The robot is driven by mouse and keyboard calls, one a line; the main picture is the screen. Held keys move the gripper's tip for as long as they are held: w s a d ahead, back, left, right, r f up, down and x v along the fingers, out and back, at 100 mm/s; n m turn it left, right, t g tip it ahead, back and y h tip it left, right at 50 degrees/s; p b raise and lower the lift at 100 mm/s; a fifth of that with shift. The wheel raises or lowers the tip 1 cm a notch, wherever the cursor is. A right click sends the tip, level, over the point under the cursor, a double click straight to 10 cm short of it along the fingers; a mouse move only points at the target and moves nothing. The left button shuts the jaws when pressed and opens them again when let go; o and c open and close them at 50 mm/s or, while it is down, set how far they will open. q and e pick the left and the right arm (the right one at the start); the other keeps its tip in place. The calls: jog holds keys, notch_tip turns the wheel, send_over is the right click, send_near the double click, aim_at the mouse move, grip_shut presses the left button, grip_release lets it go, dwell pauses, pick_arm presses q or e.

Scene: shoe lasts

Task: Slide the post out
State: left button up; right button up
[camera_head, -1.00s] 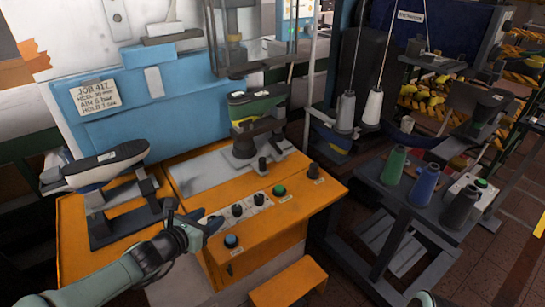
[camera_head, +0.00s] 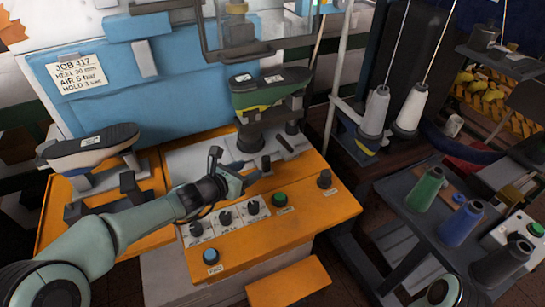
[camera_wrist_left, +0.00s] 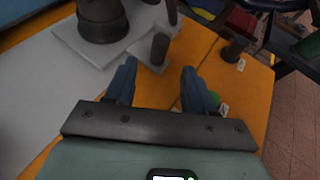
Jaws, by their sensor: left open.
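A short dark post (camera_head: 266,164) stands upright on the orange machine table, beside the black base of the mounted shoe last (camera_head: 268,88). In the left wrist view the post (camera_wrist_left: 160,48) rises from a grey plate (camera_wrist_left: 150,62). My left gripper (camera_head: 250,170) is just in front of the post in the head view. Its two blue fingers are apart and empty in the left wrist view (camera_wrist_left: 160,85). The post is ahead of the fingertips, roughly in line with the gap between them, and it does not look gripped. My right gripper is out of view.
Black knobs and a green button (camera_head: 280,200) line the orange panel (camera_head: 300,222) below the gripper. Another black knob (camera_head: 325,179) stands to the right. A second last (camera_head: 88,147) is at left. A cart with thread cones (camera_head: 425,190) is at right.

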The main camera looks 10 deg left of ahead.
aim_at(269, 160)
pick_arm(q)
jog(key=x, duration=1.2)
jog(key=shift+s, duration=0.1)
grip_shut()
jog(key=shift+a+f, duration=0.1)
